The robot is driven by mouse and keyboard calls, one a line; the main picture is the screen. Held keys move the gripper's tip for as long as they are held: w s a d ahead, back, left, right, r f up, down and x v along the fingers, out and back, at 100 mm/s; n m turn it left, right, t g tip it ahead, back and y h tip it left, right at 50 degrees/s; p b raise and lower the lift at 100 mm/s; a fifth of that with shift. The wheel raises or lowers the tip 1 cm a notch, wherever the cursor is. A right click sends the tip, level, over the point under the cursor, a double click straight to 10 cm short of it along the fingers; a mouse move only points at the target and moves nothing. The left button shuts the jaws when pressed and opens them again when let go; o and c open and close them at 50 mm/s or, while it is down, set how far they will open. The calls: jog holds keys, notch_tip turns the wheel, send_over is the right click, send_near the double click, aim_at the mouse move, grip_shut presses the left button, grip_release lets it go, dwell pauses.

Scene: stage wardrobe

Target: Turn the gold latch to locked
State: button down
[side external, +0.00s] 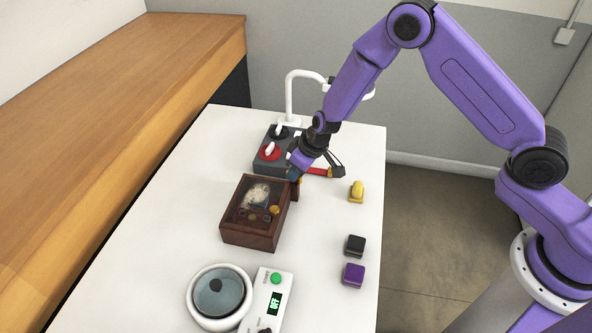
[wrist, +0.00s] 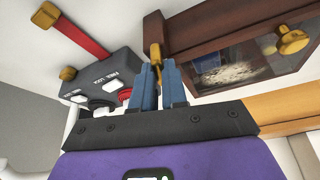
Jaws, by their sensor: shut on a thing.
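A brown wooden box (side external: 250,237) with a glass-topped lid stands on the white table, and its side shows close up in the wrist view (wrist: 205,22). The gold latch (wrist: 156,52) sticks out from the box's side in the wrist view. My gripper (wrist: 158,72) has its blue fingers closed around the gold latch, one on each side. In the side view, my gripper (side external: 294,176) is at the box's far right corner and hides the latch. The latch's exact turn is hard to tell.
A yellow object (side external: 356,191), black cube (side external: 355,245) and purple cube (side external: 353,274) lie right. A round white pot (side external: 219,297) stands in front.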

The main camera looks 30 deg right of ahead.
jog(key=shift+m, duration=0.6)
jog(key=c, duration=1.2)
grip_release()
jog(key=shift+o, duration=0.2)
jog(key=shift+r, duration=0.1)
jog(key=v, duration=1.7)
jog(key=shift+s, duration=0.25)
jog(key=shift+a, duration=0.2)
